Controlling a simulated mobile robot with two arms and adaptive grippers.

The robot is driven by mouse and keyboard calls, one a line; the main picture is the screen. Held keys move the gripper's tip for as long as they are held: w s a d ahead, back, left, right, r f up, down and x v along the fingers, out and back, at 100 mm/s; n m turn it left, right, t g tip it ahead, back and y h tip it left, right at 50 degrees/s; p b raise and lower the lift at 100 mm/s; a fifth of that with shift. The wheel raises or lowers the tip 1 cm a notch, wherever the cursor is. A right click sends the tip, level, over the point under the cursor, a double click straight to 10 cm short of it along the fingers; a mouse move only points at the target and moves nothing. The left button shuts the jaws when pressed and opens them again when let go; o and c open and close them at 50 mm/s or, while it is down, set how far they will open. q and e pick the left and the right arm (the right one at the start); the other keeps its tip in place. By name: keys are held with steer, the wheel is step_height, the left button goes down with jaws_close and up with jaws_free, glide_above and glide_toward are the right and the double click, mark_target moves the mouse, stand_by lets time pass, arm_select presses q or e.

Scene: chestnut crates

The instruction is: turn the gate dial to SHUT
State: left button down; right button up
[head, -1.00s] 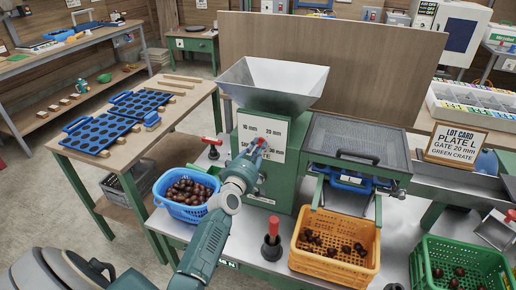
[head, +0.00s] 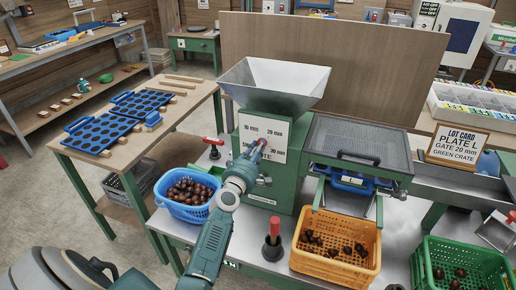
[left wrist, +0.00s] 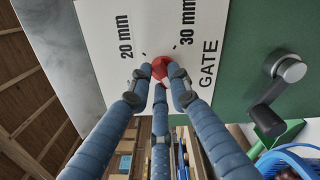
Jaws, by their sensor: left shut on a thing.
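The gate dial is a red knob (head: 262,143) on a white plate (head: 278,138) on the front of the green machine. The plate reads 16 mm, 20 mm, 30 mm and SHUT, the last partly hidden by my gripper. In the left wrist view the red knob (left wrist: 160,68) sits between the fingers, near the 20 mm and 30 mm labels and the word GATE. My left gripper (head: 256,151) is shut on the knob; its blue fingers (left wrist: 158,80) surround it. I cannot tell which mark the knob points at.
A steel hopper (head: 274,82) tops the machine. A crank handle (left wrist: 278,92) sticks out beside the plate. A blue basket (head: 183,212) of chestnuts, a red-topped lever (head: 273,240), an orange crate (head: 333,270) and a green crate (head: 462,246) stand around the machine. A lot card (head: 456,144) reads gate 20 mm.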

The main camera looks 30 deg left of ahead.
arm_select(q)
steer(key=shift+n, duration=0.3)
steer(key=c, duration=1.6)
jaws_free()
steer(key=v, duration=1.2)
steer(key=shift+d, duration=0.15)
